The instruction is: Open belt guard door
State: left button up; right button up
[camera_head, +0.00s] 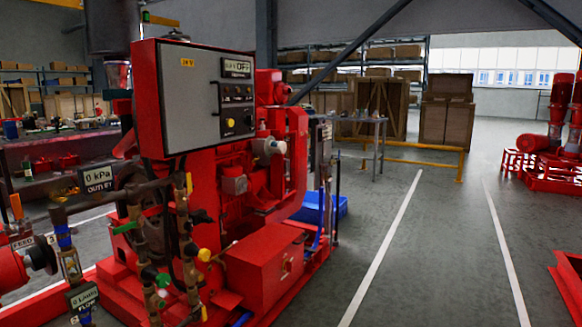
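The red diesel pumpset (225,190) stands at the left and centre of the head view. A red box-shaped housing (258,272) sits low on its near right side, with a small pale fitting (287,266) on its right face. It looks closed. I cannot tell for certain whether this is the belt guard, and no open door shows on it. A grey control panel (190,98) in a red frame is mounted above. Neither of my grippers is in view.
Pipes and valves (150,225) with gauge displays crowd the pumpset's left front. A blue bin (340,206) and a metal table (375,122) stand behind it. Crates (446,122) and a yellow rail (428,163) are farther back. The grey floor (440,250) at right is mostly clear.

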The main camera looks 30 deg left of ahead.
aim_at(289, 133)
jog(key=i+z, duration=0.25)
jog(key=i, duration=2.1)
jog(key=i+l+u, duration=0.1)
jog(key=i+u, duration=0.2)
jog(key=i, duration=0.15)
jog(key=i+l+u, duration=0.3)
jog(key=i, duration=0.15)
jog(key=i+l+u, duration=0.3)
jog(key=i+j, duration=0.1)
